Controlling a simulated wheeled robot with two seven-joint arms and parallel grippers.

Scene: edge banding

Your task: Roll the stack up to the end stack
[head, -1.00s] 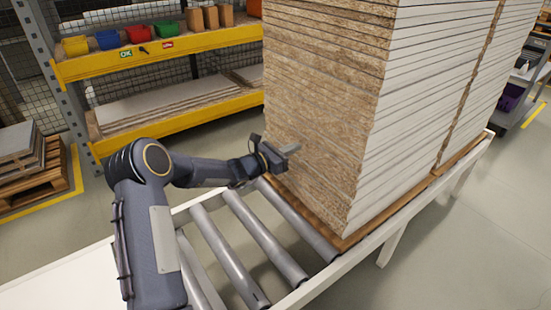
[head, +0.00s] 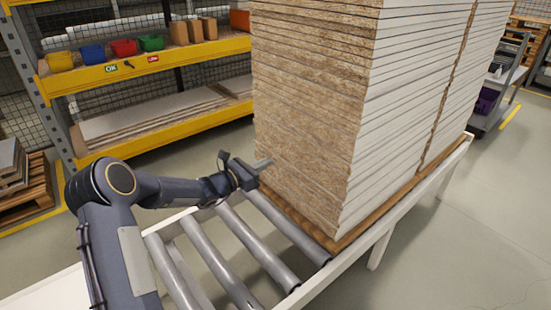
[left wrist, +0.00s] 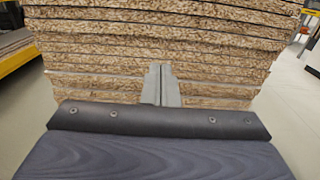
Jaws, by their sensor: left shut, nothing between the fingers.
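The near stack (head: 310,110) of chipboard panels with white edges stands upright on a thin brown base board (head: 347,240) on the roller conveyor. The end stack (head: 462,105) stands right behind it, with a narrow dark brown seam between them; I cannot tell whether they touch. My left gripper (head: 264,163) is shut and empty at the lower left of the near stack's rough end face. In the left wrist view its closed fingers (left wrist: 161,84) point at the layered panel edges (left wrist: 110,50); contact is unclear. My right gripper is out of view.
Bare rollers (head: 258,248) lie in front of the near stack, between white rails (head: 372,238). A yellow shelf (head: 150,67) with coloured bins stands behind at left. A trolley (head: 497,90) stands at far right. The floor right of the conveyor is clear.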

